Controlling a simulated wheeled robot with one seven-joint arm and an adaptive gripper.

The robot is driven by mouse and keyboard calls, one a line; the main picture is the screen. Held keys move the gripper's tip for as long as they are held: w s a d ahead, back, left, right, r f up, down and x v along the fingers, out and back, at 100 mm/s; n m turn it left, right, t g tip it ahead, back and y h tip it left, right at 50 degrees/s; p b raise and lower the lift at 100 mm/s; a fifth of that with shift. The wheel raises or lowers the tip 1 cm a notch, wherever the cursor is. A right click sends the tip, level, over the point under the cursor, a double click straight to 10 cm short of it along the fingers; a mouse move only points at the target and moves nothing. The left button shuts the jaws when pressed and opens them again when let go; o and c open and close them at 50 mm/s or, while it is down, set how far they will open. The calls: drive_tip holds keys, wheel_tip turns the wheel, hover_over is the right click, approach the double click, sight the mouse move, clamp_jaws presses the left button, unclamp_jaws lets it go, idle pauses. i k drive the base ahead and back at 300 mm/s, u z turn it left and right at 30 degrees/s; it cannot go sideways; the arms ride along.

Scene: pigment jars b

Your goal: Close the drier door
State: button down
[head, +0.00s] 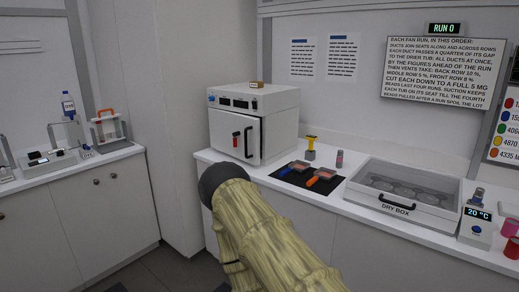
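The drier (281,115) is a white box on the counter near the middle of the head view, with a control strip along its upper front. Its door (224,133) faces front-left and carries a dark upright handle (248,142) and a red part. The door lies at or very near the front of the box; I cannot tell whether a small gap is left. My arm rises from the bottom middle, its dark rounded end below and in front of the drier, overlapping the counter's front edge. My gripper's fingers do not show.
Right of the drier are a dark mat (292,187) with orange and blue-handled tools, a yellow stand (310,149), a small jar (339,159) and the dry box (414,214). A small brown block (257,84) sits on the drier. Floor shows at lower left.

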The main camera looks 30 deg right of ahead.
sight(223, 123)
drive_tip(key=z, duration=0.3)
drive_tip(key=i, duration=1.25)
drive_tip(key=z, duration=0.3)
